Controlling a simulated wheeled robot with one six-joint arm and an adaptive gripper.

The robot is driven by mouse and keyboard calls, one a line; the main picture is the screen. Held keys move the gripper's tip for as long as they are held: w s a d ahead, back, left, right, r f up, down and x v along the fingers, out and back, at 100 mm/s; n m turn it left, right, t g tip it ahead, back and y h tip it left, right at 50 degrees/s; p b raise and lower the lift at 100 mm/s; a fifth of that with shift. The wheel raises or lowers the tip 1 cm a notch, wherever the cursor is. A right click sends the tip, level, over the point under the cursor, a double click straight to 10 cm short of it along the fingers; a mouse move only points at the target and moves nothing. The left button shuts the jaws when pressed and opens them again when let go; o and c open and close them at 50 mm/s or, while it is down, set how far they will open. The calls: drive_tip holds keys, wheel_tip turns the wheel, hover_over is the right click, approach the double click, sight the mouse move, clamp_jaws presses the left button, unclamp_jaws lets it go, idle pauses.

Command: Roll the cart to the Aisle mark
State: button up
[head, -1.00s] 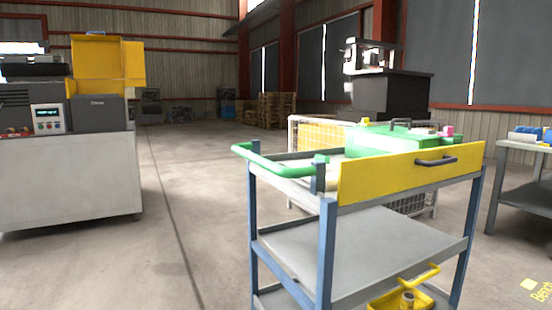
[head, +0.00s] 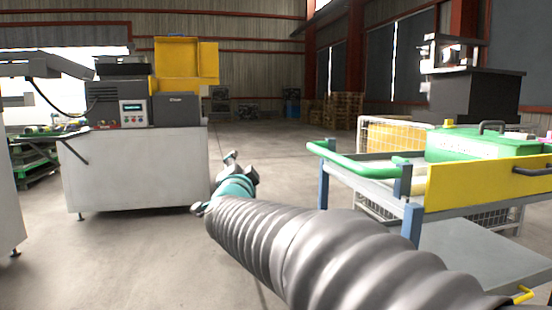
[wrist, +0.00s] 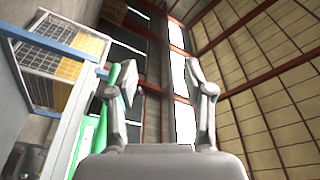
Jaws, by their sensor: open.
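The cart (head: 410,213) stands at the right in the head view, with blue posts, a yellow front panel and a grey lower shelf. Its green push handle (head: 358,166) sticks out to the left. A green case (head: 470,145) rests on the cart's top. My gripper (head: 231,160) is left of the handle, apart from it, at the end of my ribbed dark arm. In the wrist view my gripper (wrist: 160,85) is open and empty, with a green bar, likely the handle (wrist: 103,115), beside its left finger. The Aisle mark is not in view.
A machine with a white base (head: 135,170) stands at the left. A wire cage (head: 388,136) is behind the cart. Pallets (head: 338,110) stand far back. The floor (head: 265,150) between machine and cart is open.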

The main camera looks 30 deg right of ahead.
drive_tip(key=w+d+m+g+h, duration=0.1)
drive_tip(key=d+m+g+h, duration=0.3)
drive_tip(key=d+m+h, duration=0.3)
drive_tip(key=m+g+h, duration=0.5)
drive_tip(key=m+g, duration=0.5)
drive_tip(key=g, duration=0.1)
approach(329, 159)
drive_tip(key=x, duration=1.1)
drive_tip(key=shift+r+p, duration=0.1)
drive_tip(key=shift+p, duration=0.25)
clamp_jaws()
